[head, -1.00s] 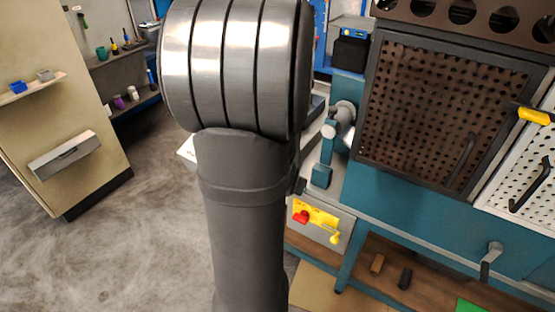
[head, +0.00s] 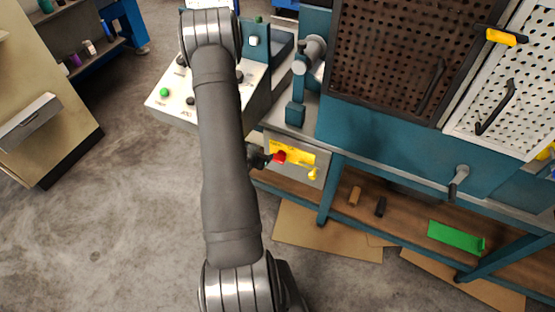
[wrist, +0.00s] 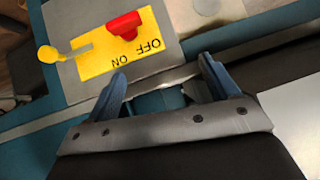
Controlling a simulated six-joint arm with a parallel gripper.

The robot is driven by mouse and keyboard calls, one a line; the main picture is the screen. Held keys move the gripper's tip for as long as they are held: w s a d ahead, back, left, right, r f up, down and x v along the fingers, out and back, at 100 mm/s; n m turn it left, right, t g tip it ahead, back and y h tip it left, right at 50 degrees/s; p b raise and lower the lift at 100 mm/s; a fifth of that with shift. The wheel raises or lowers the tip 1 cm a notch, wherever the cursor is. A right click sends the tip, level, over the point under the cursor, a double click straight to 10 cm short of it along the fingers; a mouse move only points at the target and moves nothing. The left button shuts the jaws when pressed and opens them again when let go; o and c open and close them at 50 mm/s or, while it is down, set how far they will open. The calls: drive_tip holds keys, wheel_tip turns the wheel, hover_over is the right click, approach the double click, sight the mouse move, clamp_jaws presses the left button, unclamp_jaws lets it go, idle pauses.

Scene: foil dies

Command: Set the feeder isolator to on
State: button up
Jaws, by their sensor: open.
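The feeder isolator has a yellow plate (wrist: 92,62) on a grey box, with a red handle (wrist: 124,24) and the words OFF and ON, upside down in the wrist view. The handle sits beside OFF, apart from ON. A yellow knobbed piece (wrist: 48,54) sticks out at the plate's far side. My gripper (wrist: 163,72) is open and empty, its blue-grey fingers close to the plate's ON side and clear of the handle. In the head view the red handle (head: 279,156) shows just right of my dark gripper (head: 258,157), which my arm partly hides.
A white control panel (head: 175,105) with a green button lies left of the isolator, behind my arm. A teal vise-like tool (head: 298,105) stands on the bench above it. A perforated brown door (head: 385,60) rises to the right. Open floor lies at left.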

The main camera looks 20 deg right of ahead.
wheel_tip(320, 180, down, 9)
drive_tip(key=s+a+t+h, duration=0.1)
drive_tip(key=s+t+h, duration=0.1)
drive_tip(key=h, duration=0.2)
drive_tip(key=t+h, duration=0.3)
approach(278, 158)
drive_tip(key=x, duration=1)
drive_tip(key=shift+a+f, duration=0.1)
drive_tip(key=shift+f, duration=0.3)
drive_tip(key=shift+c, duration=0.4)
drive_tip(key=c, duration=0.9)
